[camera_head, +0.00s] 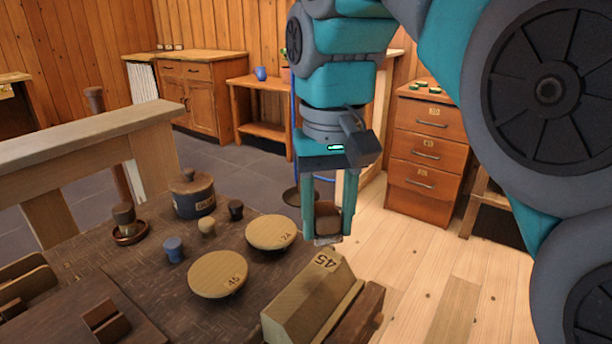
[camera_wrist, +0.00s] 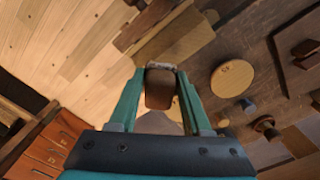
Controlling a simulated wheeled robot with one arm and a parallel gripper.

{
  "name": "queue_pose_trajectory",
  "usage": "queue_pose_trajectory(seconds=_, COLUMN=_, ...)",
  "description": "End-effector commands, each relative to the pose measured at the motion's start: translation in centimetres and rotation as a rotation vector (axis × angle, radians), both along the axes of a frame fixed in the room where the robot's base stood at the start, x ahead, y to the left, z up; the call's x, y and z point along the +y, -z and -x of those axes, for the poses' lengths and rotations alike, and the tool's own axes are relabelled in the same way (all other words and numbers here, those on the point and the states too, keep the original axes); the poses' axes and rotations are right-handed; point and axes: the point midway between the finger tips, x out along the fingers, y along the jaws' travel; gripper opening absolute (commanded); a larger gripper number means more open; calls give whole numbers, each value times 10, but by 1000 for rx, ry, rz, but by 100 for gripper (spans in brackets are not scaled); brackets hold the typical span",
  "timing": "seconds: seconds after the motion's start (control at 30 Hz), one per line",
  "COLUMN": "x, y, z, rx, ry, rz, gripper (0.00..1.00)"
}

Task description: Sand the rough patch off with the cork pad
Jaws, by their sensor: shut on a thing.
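My gripper (camera_head: 328,222) points down with its two teal fingers closed on a brown block, which looks like the cork pad (camera_head: 327,218). The pad has a pale, rough-looking lower edge. In the wrist view, the pad (camera_wrist: 159,92) sits between the fingertips (camera_wrist: 160,85). It hangs beyond the far right edge of the dark bench, behind the slanted wooden block marked 45 (camera_head: 305,292). I cannot make out a rough patch on any surface.
On the dark bench stand round wooden discs marked 45 (camera_head: 218,274) and 2A (camera_head: 271,232), a lidded glue jar (camera_head: 194,200), a blue spool (camera_head: 173,249) and small knobs. A dark brown block (camera_head: 361,312) lies at the right edge. A drawer cabinet (camera_head: 428,155) stands behind, with open floor before it.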

Motion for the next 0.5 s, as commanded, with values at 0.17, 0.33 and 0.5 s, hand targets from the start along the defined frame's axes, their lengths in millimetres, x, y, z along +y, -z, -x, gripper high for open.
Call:
queue_pose_trajectory(seconds=0.17, x=-2, y=9, z=1, rx=4, ry=5, rz=6, gripper=0)
queue_pose_trajectory(seconds=0.33, x=-2, y=24, z=0, rx=5, ry=7, rz=4, gripper=0)
queue_pose_trajectory(seconds=0.5, x=0, y=40, z=0, rx=3, ry=1, rz=1, gripper=0)
